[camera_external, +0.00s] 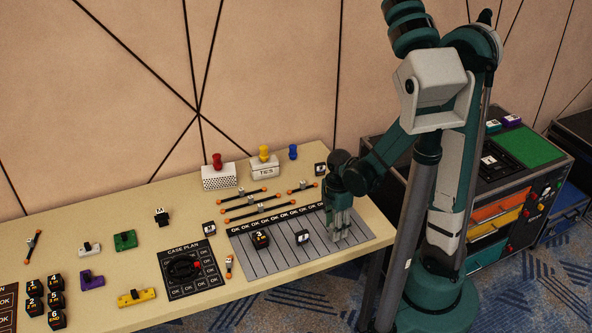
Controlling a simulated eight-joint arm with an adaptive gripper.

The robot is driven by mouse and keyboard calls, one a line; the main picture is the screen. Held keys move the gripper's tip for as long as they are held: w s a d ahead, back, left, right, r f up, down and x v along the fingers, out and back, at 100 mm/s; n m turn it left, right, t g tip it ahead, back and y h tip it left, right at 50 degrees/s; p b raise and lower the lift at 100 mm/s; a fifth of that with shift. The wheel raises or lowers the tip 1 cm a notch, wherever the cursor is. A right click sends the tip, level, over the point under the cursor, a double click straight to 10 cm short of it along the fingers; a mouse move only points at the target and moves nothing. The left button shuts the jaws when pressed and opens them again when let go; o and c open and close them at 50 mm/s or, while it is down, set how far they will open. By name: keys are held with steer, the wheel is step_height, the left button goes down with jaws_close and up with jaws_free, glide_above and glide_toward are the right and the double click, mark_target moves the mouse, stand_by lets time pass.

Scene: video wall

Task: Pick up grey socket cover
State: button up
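A small light-grey piece with a raised knob (88,249) lies on the left part of the table, and it is the closest match to the grey socket cover. Similar pieces lie near it: a green one (125,240), a purple one (91,281) and a yellow one (135,297). My gripper (340,235) points down over the right end of a grey striped OK board (268,262), far to the right of the grey piece. Its fingers are small and seen from one side, so their opening is unclear. No held object is visible.
A CASE PLAN board (175,290) lies between my gripper and the grey piece. Black numbered cubes (57,319) stand at the front left. Orange-tipped rods (252,207) and white boxes with coloured knobs (219,177) lie behind the OK board. A drawer cart (495,208) stands right.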

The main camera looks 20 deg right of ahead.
steer(key=shift+c, duration=0.4)
steer(key=c, duration=0.8)
steer(key=shift+r, duration=0.15)
steer(key=shift+r+p, duration=1.75)
steer(key=shift+r, duration=3.1)
